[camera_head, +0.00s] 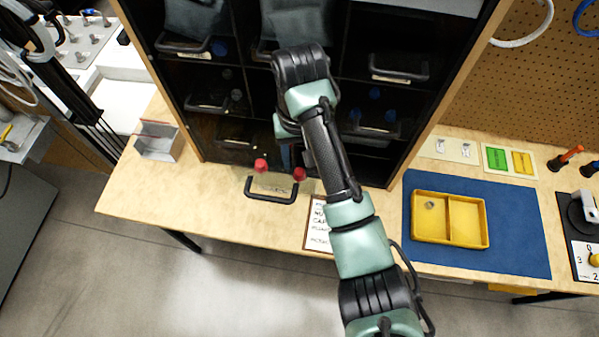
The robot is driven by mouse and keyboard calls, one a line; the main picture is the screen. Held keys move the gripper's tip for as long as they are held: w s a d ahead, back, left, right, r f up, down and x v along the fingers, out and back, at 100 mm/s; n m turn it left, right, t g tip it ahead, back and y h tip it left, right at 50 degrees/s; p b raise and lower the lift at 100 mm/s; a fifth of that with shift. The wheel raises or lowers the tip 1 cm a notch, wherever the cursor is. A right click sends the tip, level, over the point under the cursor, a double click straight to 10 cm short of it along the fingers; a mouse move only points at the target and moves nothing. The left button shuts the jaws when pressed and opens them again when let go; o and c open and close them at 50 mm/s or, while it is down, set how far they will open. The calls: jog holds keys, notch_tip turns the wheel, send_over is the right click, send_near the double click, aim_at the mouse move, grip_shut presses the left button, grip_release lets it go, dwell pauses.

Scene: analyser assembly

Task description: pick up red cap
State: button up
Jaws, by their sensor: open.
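Two small round red pieces that look like caps show at the pulled-out drawer (272,184) low in the dark cabinet. The left red cap (261,165) is at the drawer's left side, and the right red cap (299,174) is close to my forearm. My gripper (288,160) points down over the drawer, between and slightly behind the two red caps. It is open. My arm hides much of it, and I cannot tell whether its fingers touch either cap.
The drawer's black handle (271,200) juts over the bench. Closed bins fill the cabinet (228,127) above. A yellow two-part tray (450,219) lies on a blue mat (523,232) at right. A clear box (159,143) stands at left. A printed sheet (318,232) lies beneath my arm.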

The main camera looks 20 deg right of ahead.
jog(key=shift+f+p, duration=0.5)
jog(key=shift+f, duration=1.55)
grip_shut()
